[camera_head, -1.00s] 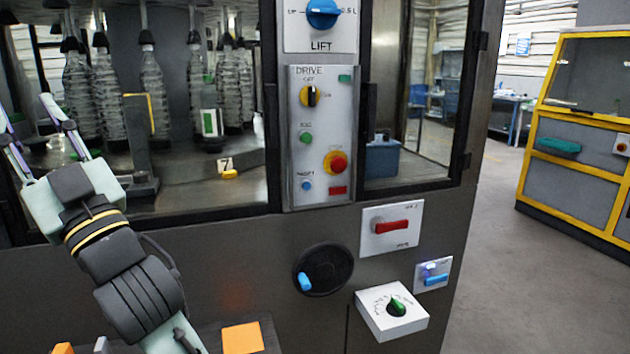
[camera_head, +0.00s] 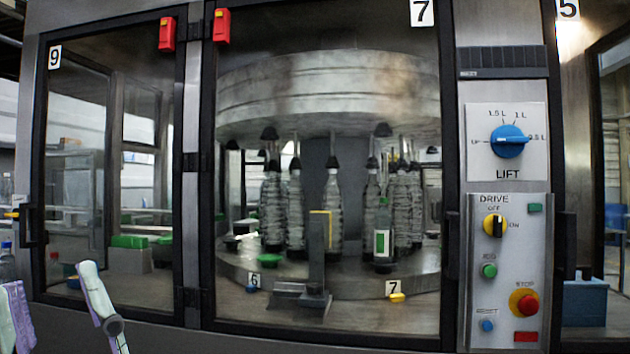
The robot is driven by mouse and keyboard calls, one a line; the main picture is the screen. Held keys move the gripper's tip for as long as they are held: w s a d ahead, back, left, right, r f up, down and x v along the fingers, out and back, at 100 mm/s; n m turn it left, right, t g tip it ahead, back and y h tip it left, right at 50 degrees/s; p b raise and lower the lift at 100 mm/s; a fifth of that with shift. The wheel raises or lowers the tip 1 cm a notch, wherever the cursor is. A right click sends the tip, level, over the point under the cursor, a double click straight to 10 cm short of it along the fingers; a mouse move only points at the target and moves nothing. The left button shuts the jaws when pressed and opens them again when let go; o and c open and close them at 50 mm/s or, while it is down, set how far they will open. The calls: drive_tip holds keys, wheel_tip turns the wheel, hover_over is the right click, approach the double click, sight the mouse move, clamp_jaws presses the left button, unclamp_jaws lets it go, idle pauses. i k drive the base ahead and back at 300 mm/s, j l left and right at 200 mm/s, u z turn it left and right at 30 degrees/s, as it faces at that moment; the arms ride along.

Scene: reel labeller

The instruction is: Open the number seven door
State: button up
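The number seven door (camera_head: 325,330) is a large black-framed glass door in the middle of the head view, marked by a white 7 label (camera_head: 421,12) at its top right. It looks closed. A dark handle (camera_head: 452,243) stands at its right edge, beside the control panel. Hinges (camera_head: 192,161) show along its left edge. My gripper (camera_head: 50,280) is at the bottom left, in front of the number nine door. Its two fingers are apart with nothing seen between them. The gripper's body is below the picture.
The number nine door (camera_head: 110,315) is at left, with its handle (camera_head: 30,224) at the far left. The drive panel (camera_head: 507,270) and LIFT knob (camera_head: 508,141) are at right. Bottles (camera_head: 272,210) stand behind the glass.

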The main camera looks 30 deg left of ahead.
sight(215, 30)
drive_tip(key=i+j+z, duration=0.15)
drive_tip(key=z, duration=0.2)
drive_tip(key=i+j+z, duration=0.2)
drive_tip(key=z, duration=0.15)
drive_tip(key=i+j+z, duration=0.15)
drive_tip(key=z, duration=0.15)
drive_tip(key=j, duration=0.1)
